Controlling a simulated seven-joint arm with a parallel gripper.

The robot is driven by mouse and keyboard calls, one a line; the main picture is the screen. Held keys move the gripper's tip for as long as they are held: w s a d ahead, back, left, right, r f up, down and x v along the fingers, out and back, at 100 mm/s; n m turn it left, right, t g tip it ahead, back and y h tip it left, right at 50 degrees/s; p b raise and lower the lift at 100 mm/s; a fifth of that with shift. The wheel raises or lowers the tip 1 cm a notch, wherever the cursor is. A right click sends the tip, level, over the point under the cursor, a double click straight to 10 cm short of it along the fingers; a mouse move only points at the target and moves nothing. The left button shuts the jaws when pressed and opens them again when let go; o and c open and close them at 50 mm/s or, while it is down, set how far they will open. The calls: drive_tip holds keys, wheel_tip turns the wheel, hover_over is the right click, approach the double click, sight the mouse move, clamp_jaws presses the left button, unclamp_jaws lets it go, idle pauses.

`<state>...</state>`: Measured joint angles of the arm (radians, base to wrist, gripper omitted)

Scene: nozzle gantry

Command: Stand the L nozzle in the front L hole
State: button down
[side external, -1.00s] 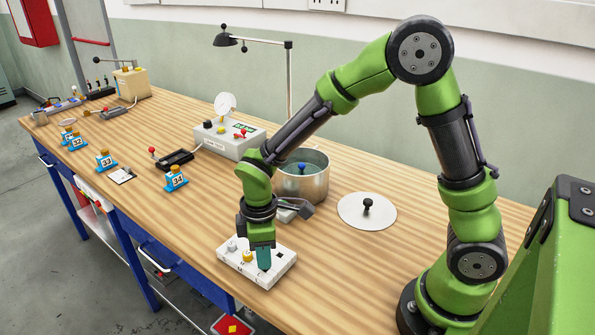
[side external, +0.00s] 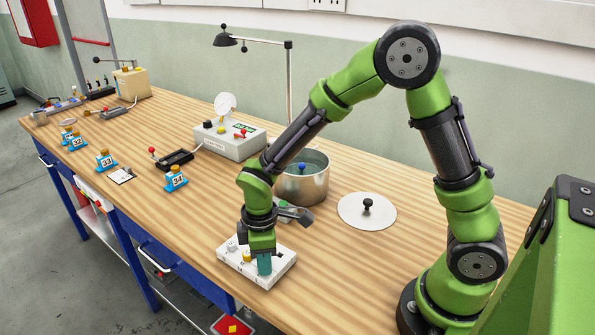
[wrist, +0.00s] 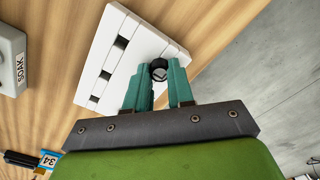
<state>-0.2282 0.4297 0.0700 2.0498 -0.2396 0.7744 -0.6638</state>
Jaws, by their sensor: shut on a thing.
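The white block (side external: 243,268) with square holes lies on the bench under my gripper (side external: 264,265). In the wrist view the block (wrist: 108,24) shows several dark openings. My gripper's teal fingers (wrist: 159,68) are at the block's end, shut on the L nozzle (wrist: 159,72), whose dark round end shows between the fingertips. The fingers hide most of the nozzle, and I cannot tell how deep it sits or whether it touches the block. A yellow-topped piece (side external: 246,256) and a grey piece (side external: 232,245) stand at the block's left part.
A metal pot (side external: 303,182) stands behind my gripper, with a white lid (side external: 367,210) to its right. A grey box with knobs (side external: 228,138) and blue stand 34 (side external: 175,179) are to the left. The bench's front edge is close to the block.

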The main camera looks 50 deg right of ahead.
drive_tip(key=c, duration=0.9)
unclamp_jaws()
drive_tip(key=shift+r, duration=0.1)
drive_tip(key=shift+r, duration=3.45)
drive_tip(key=shift+s+f+m, duration=0.15)
drive_tip(key=shift+m, duration=0.35)
drive_tip(key=s+d+r+m+t+y, duration=0.1)
drive_tip(key=s+d+r+m+t, duration=0.2)
drive_tip(key=s+r+m, duration=0.2)
drive_tip(key=s+d+r+m+t+y, duration=0.1)
drive_tip(key=s+d+r+m+t, duration=0.3)
drive_tip(key=r, duration=0.5)
drive_tip(key=s+m, duration=0.2)
drive_tip(key=m, duration=0.1)
drive_tip(key=shift+r, duration=0.4)
